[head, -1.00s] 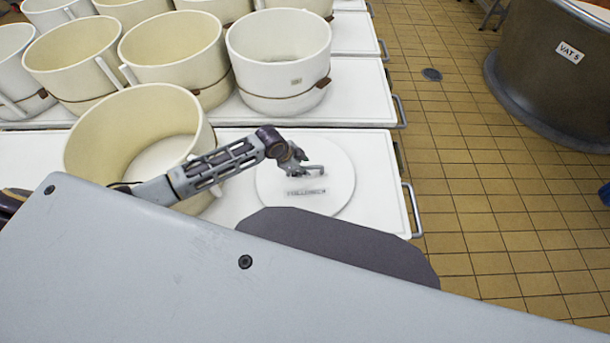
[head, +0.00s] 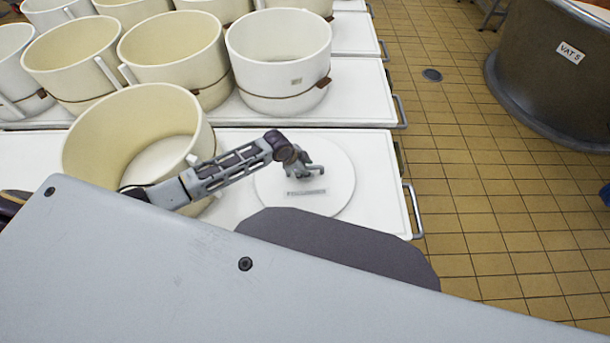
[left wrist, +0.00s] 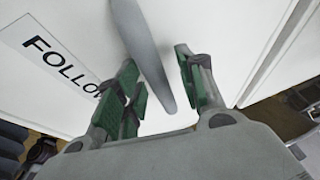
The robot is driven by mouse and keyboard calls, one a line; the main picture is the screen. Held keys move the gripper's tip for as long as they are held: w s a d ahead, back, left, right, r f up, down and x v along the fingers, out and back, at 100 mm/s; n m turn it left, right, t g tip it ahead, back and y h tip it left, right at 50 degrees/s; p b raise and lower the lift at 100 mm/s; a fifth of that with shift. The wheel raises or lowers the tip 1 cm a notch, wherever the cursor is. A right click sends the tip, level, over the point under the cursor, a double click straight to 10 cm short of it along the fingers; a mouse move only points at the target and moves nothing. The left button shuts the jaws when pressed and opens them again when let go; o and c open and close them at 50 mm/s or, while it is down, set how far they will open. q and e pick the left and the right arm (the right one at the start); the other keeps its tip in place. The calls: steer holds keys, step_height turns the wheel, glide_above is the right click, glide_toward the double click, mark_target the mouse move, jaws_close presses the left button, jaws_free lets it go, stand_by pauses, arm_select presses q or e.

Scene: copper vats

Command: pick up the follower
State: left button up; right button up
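The follower (head: 335,195) is a flat white round disc lying on the white table, with a label and a grey bar handle (head: 315,169) on top. My left gripper (head: 305,166) is over the disc at its handle. In the left wrist view the follower's label (left wrist: 55,60) shows part of its name, and the grey handle (left wrist: 145,50) runs between the two green-padded fingers of my left gripper (left wrist: 163,90). The fingers are apart, with a gap at the left finger; contact at the right one cannot be told. My right gripper is not in view.
A cream tub (head: 100,135) stands left of the follower, behind my left arm. Several more tubs (head: 280,65) stand on tables behind. The table (head: 375,180) has a metal rail (head: 413,210) at its right edge. Tiled floor and a large vat (head: 550,75) lie to the right.

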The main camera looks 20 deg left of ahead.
arm_select(q)
steer(key=c, duration=0.7)
jaws_close()
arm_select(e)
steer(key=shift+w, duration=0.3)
arm_select(q)
steer(key=shift+w+r, duration=0.1)
steer(key=shift+r, duration=0.05)
steer(key=shift+r, duration=0.15)
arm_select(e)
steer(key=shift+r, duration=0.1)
